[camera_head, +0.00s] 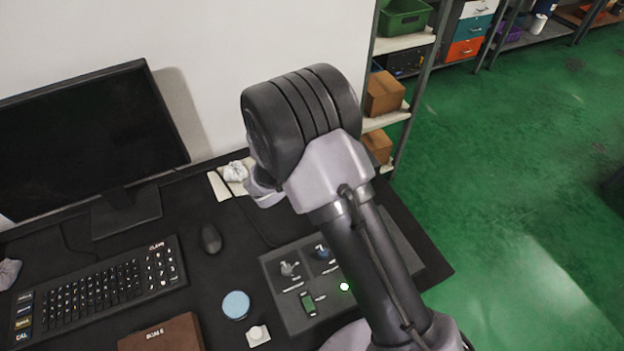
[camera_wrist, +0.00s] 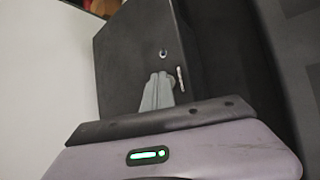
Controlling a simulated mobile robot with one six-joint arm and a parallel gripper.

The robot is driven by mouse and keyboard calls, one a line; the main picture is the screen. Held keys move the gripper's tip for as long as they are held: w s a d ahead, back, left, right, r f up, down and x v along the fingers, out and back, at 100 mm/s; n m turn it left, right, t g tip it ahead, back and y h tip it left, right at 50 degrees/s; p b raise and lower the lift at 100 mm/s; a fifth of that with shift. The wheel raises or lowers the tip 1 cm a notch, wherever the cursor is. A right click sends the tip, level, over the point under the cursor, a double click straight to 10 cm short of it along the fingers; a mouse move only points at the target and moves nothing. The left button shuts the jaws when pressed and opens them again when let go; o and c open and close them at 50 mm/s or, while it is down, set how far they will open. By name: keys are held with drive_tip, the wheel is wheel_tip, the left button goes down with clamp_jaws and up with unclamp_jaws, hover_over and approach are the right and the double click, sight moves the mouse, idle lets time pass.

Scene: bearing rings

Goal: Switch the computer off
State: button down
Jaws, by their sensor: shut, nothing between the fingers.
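In the wrist view a dark box-shaped case (camera_wrist: 125,60), which looks like the computer, stands against a pale wall. Its face carries a small round ring-like button (camera_wrist: 163,53) and a short light strip (camera_wrist: 181,79) beside it. My gripper (camera_wrist: 160,76) is shut and empty, its grey fingers pointing at this face with the tips just below the button in the picture. I cannot tell whether they touch the case. In the head view the monitor (camera_head: 80,140) is dark, and my arm hides the gripper and the case.
Shelves (camera_head: 405,42) stand behind. Green floor is open at right.

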drive_tip(key=shift+r, duration=0.7)
drive_tip(key=shift+r+p, duration=0.1)
drive_tip(key=shift+p, duration=0.25)
drive_tip(key=shift+r+p, duration=1.4)
drive_tip(key=shift+r, duration=1.1)
